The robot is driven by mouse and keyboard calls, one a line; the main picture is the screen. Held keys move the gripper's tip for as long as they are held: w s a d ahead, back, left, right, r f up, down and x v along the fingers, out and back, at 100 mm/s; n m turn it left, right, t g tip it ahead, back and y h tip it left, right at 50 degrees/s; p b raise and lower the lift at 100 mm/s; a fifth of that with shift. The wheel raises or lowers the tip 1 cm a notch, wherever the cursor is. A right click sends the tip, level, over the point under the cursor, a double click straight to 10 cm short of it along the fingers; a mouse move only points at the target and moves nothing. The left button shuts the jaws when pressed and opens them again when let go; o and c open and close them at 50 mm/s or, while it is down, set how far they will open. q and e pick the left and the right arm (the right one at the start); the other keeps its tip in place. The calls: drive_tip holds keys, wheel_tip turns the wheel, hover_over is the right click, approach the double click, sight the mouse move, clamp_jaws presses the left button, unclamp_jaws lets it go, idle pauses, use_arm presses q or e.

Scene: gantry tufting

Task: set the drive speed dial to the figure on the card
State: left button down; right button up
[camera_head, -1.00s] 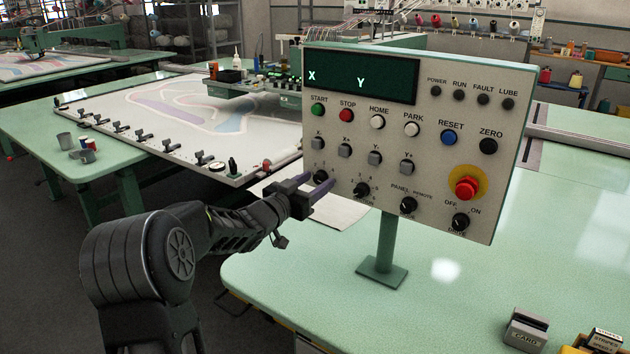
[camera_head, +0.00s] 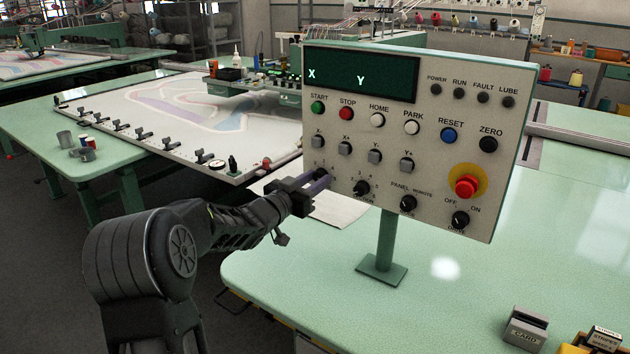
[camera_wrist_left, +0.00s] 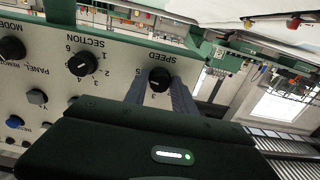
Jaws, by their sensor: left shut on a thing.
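The control panel (camera_head: 470,110) stands upright on a green post. The speed dial is a black knob at its lower left, mostly covered by my gripper in the head view. In the wrist view the speed dial (camera_wrist_left: 160,78) appears upside down under the word SPEED, with a few figures showing around it; I cannot surely read its setting. My left gripper (camera_head: 318,180) is shut on the dial, one purple-grey finger on each side. My right gripper is out of view.
The section dial (camera_head: 362,188) is close to the right of my fingers, with the panel/remote dial (camera_head: 408,204) beyond it. Jog buttons sit just above. A red emergency stop (camera_head: 466,187) is at the right. The green tabletop (camera_head: 560,220) is mostly clear.

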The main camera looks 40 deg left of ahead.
use_arm(q)
drive_tip(key=shift+n, duration=0.3)
drive_tip(key=n+p, duration=0.3)
drive_tip(key=n, duration=0.1)
drive_tip(key=shift+r+n, duration=0.15)
drive_tip(key=shift+n, duration=0.15)
drive_tip(key=n+p, duration=0.2)
drive_tip(key=n, duration=0.2)
drive_tip(key=shift+n+p, duration=0.3)
drive_tip(key=shift+p, duration=0.1)
drive_tip(key=shift+d, duration=0.1)
drive_tip(key=c, duration=1)
unclamp_jaws()
drive_tip(key=shift+c, duration=0.2)
